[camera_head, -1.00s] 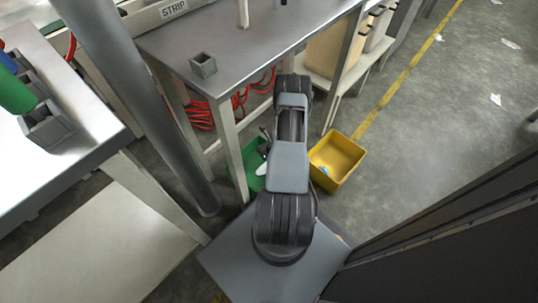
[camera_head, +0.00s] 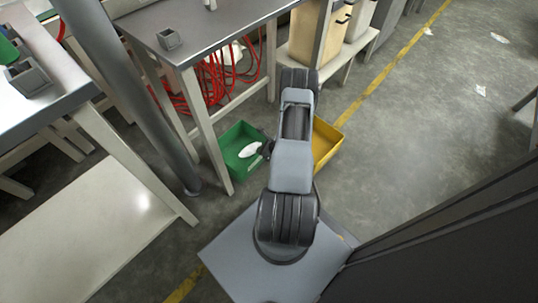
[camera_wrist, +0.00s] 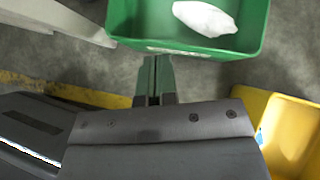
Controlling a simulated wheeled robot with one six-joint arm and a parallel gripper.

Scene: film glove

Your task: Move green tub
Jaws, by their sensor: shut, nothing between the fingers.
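The green tub (camera_head: 237,140) stands on the floor beside a leg of the grey workbench, just left of my arm in the head view. A white crumpled thing lies inside it. In the wrist view the green tub (camera_wrist: 136,22) is at the top, with its near wall just beyond my fingertips. My gripper (camera_wrist: 155,62) is shut and empty, pointing at that near wall; whether it touches the wall I cannot tell. In the head view my gripper is mostly hidden behind my arm.
A yellow tub (camera_head: 325,143) stands to the right of the green one, partly behind my arm; it also shows in the wrist view (camera_wrist: 290,125). The workbench (camera_head: 186,50) and a grey post (camera_head: 130,95) are to the left. Open floor (camera_head: 430,130) lies to the right.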

